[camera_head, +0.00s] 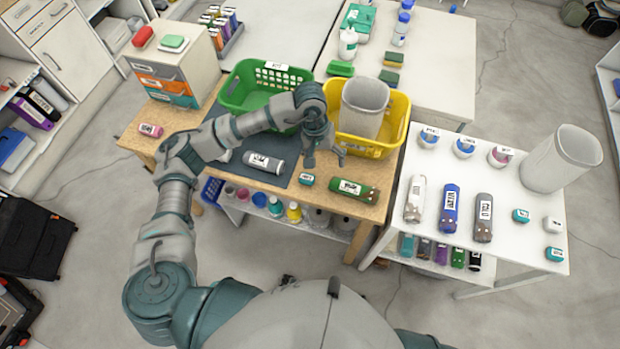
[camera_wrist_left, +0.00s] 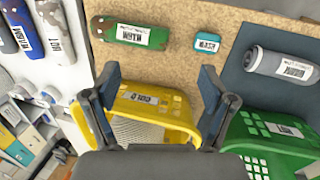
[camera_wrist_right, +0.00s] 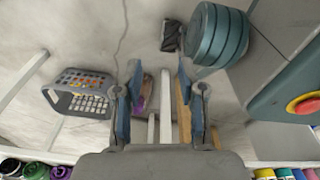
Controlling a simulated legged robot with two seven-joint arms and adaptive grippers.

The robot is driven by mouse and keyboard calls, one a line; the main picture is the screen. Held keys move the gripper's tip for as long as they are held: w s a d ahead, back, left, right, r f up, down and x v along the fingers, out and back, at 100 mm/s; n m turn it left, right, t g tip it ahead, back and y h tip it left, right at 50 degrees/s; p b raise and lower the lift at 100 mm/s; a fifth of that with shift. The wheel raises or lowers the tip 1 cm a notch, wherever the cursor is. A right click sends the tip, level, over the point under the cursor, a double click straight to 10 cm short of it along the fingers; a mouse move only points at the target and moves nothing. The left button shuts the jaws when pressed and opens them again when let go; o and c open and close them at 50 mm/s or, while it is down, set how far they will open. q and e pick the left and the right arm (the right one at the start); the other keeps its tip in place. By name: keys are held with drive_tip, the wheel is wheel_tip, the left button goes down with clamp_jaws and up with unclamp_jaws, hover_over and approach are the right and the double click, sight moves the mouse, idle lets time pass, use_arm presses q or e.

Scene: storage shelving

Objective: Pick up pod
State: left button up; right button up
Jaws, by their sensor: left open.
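No label that I can read says pod, so I cannot tell which item it is. A small teal labelled block (camera_head: 307,180) lies on the wooden table; it also shows in the left wrist view (camera_wrist_left: 207,43). Beside it lie a green camouflage canister (camera_head: 355,190) and a grey canister (camera_head: 263,163) on a dark mat. My left gripper (camera_head: 325,154) is open and empty above the table, just behind the block and in front of the yellow basket (camera_head: 374,151). My right gripper (camera_wrist_right: 160,75) is open and empty, outside the head view.
A green basket (camera_head: 246,107) stands left of the yellow basket, which holds a grey bin (camera_head: 362,108). The white table (camera_head: 505,247) bears several canisters, pots, small blocks and a large bin (camera_head: 562,160). A small drawer unit (camera_head: 190,65) stands at the back left.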

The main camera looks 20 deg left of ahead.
use_arm(q)
drive_tip(key=w+a+r+y, duration=0.1)
drive_tip(key=w+a+y, duration=0.1)
drive_tip(key=a, duration=0.4)
hover_over(307, 181)
drive_tip(key=shift+m+t+y, duration=0.3)
drive_tip(key=f, duration=0.5)
drive_tip(key=f+p, duration=0.1)
drive_tip(key=f, duration=0.5)
drive_tip(key=shift+w+d, duration=0.15)
drive_tip(key=shift+d, duration=0.05)
drive_tip(key=shift+f, duration=0.3)
drive_tip(key=shift+a+f, duration=0.1)
drive_tip(key=shift+f, duration=0.2)
drive_tip(key=f, duration=0.4)
drive_tip(key=shift+a+f+p, duration=0.3)
drive_tip(key=shift+a+p, duration=0.05)
drive_tip(key=shift+f, duration=0.15)
drive_tip(key=shift+d, duration=0.45)
drive_tip(key=c, duration=1)
drive_tip(key=shift+a, duration=0.2)
drive_tip(key=shift+c, duration=0.2)
use_arm(e)
drive_tip(key=s, duration=0.4)
drive_tip(key=shift+s+a+f, duration=0.3)
drive_tip(key=shift+a+f, duration=0.05)
drive_tip(key=shift+f, duration=0.05)
